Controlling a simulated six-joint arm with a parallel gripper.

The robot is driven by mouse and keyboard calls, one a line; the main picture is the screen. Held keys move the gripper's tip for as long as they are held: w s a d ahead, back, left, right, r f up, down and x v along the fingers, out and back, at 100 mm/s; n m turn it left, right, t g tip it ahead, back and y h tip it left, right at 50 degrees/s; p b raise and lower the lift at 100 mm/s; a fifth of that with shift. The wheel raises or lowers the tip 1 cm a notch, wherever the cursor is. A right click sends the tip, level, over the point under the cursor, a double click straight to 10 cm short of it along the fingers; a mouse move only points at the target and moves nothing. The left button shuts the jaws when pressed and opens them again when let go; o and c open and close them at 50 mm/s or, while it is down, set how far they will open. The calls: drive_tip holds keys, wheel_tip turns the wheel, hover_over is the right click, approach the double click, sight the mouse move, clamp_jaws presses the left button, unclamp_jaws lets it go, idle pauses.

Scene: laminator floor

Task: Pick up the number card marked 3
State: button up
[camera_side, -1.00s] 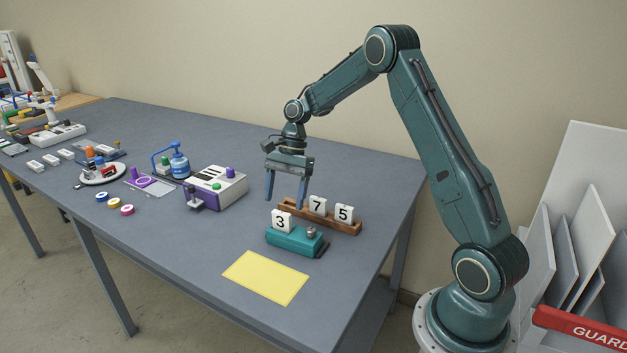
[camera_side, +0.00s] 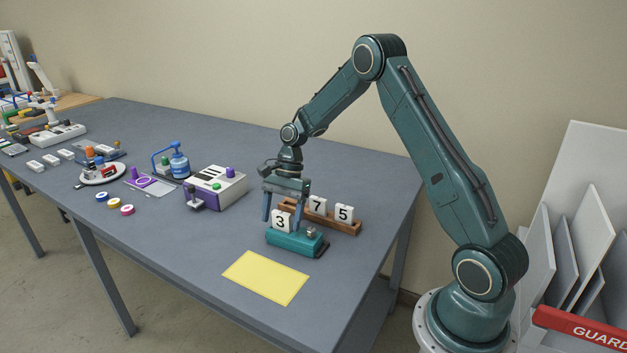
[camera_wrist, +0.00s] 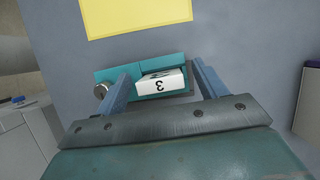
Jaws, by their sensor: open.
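The white number card marked 3 (camera_side: 280,221) stands upright in the teal holder (camera_side: 288,243) on the table. My gripper (camera_side: 280,222) is open, with one finger on each side of the card at about its height. In the wrist view the card (camera_wrist: 162,82) lies between the two blue fingers of my gripper (camera_wrist: 158,88), with gaps showing on both sides. The teal holder (camera_wrist: 172,62) shows behind it, with a round metal knob at its left end.
A wooden rack (camera_side: 343,223) with cards 7 (camera_side: 318,205) and 5 (camera_side: 344,213) stands close behind the holder. A yellow sheet (camera_side: 265,278) lies in front. A white and purple device (camera_side: 215,188) and coloured rolls (camera_side: 114,203) are to the left.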

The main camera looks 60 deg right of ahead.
sight(281, 212)
idle(0.3)
drive_tip(key=c, duration=1.1)
drive_tip(key=shift+o, duration=0.2)
drive_tip(key=shift+r, duration=0.1)
drive_tip(key=shift+r, duration=4.95)
drive_tip(key=shift+w+d, duration=0.1)
